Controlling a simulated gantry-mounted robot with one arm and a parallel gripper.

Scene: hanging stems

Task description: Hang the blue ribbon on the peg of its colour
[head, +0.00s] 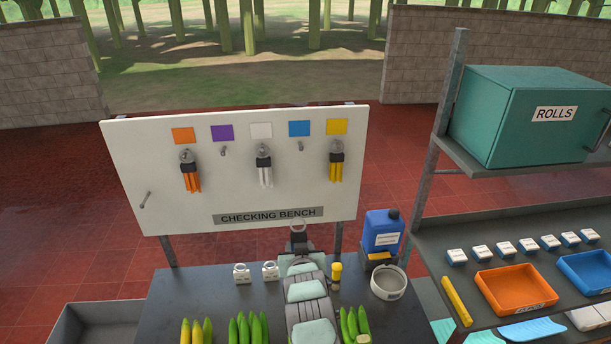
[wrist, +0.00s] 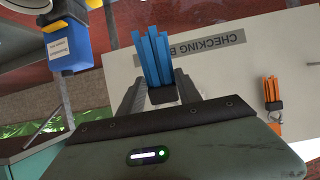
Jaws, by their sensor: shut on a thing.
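The blue ribbon (wrist: 155,55), a bundle of blue strips with a dark clip, is held in my gripper (wrist: 160,88), which is shut on it. In the head view my arm's end rises in front of the board's lower edge, and the ribbon is hidden. The white board (head: 240,180) carries a blue square (head: 299,128) with a bare peg (head: 301,146) below it. The purple square (head: 222,132) also has a bare peg (head: 223,151). An orange ribbon (head: 190,175), a white ribbon (head: 264,170) and a yellow ribbon (head: 336,165) hang under their matching squares.
A lever-like piece (head: 146,200) sticks out at the board's lower left. Shelves with trays stand at right.

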